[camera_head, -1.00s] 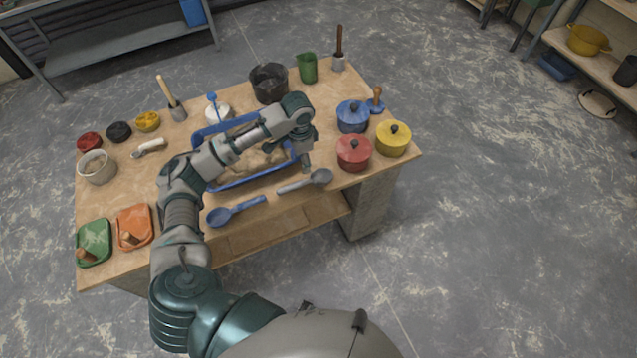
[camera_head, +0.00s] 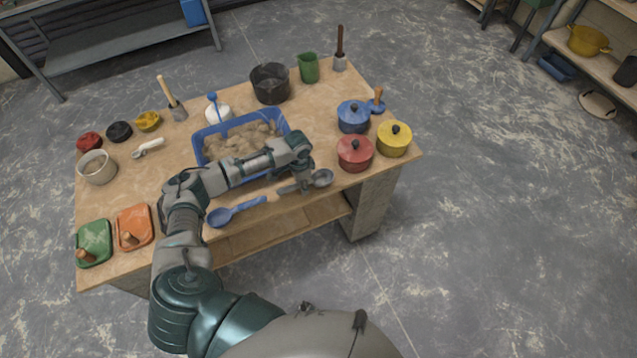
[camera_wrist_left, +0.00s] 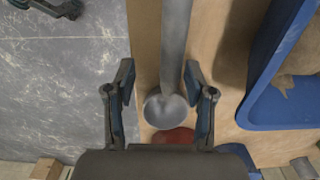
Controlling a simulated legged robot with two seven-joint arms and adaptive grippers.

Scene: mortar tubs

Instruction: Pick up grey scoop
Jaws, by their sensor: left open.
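The grey scoop (camera_head: 322,178) lies on the wooden table near its front edge, to the right of the blue scoop (camera_head: 237,211). My left gripper (camera_head: 304,184) is over the grey scoop's handle, near the bowl, and hides part of it. In the left wrist view the grey scoop (camera_wrist_left: 168,108) shows between the two open fingers of my left gripper (camera_wrist_left: 160,92), with its handle running up the picture. I cannot tell whether the fingers touch it. My right gripper is not in view.
A blue tub of mortar (camera_head: 286,121) stands just behind the gripper. A red pot (camera_head: 355,153), a blue pot (camera_head: 352,116) and a yellow pot (camera_head: 394,138) stand to the right. Green (camera_head: 93,243) and orange (camera_head: 134,227) trays lie at the left.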

